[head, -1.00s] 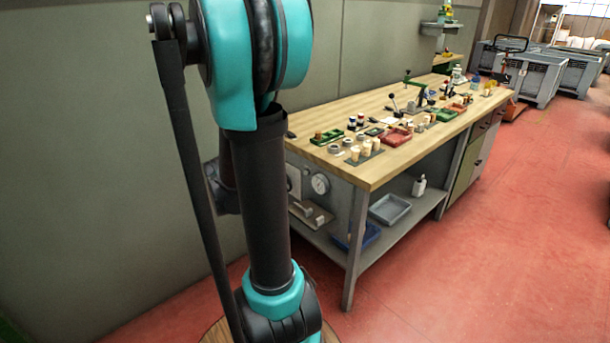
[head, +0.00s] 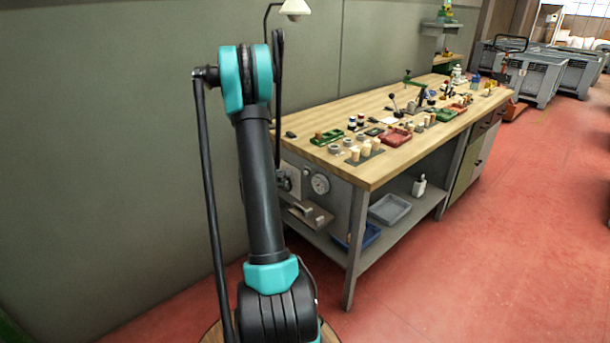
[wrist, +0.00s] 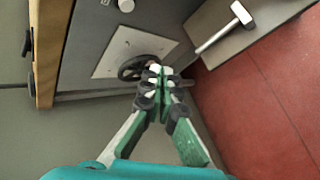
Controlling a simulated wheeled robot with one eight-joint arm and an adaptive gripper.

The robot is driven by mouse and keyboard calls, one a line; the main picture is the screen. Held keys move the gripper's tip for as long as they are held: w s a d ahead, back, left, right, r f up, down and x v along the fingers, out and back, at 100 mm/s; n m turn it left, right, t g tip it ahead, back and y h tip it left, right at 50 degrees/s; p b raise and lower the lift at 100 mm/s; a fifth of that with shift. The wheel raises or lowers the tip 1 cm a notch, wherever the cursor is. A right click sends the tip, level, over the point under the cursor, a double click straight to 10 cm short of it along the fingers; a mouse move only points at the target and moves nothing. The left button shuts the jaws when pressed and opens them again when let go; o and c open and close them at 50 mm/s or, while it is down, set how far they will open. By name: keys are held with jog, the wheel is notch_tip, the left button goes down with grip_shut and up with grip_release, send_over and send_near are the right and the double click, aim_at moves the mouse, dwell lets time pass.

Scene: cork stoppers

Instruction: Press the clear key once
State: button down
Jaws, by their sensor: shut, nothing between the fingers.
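I cannot make out the clear key in either view. My gripper (wrist: 160,72) shows in the wrist view, with green and black fingers closed together and nothing between them. Its tips lie in front of a dark handwheel (wrist: 132,67) on a pale plate (wrist: 106,52) on the bench's end; I cannot tell the gap between them. In the head view my arm hides the gripper.
The wooden workbench (head: 385,165) carries several small items, including a red tray (head: 394,137) and pale corks (head: 366,149). A round gauge (head: 320,184) is on its end.

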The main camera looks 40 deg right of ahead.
jog(key=shift+d, duration=0.15)
jog(key=d, duration=0.8)
jog(key=shift+w+d, duration=0.25)
jog(key=shift+w, duration=0.1)
jog(key=shift+d, duration=0.15)
dwell(1.2)
jog(key=shift+d, duration=0.25)
jog(key=shift+d, duration=0.45)
dwell(0.7)
dwell(0.4)
jog(key=shift+a, duration=0.85)
jog(key=shift+a, duration=0.1)
jog(key=shift+s+a, duration=0.2)
jog(key=shift+a, duration=2.2)
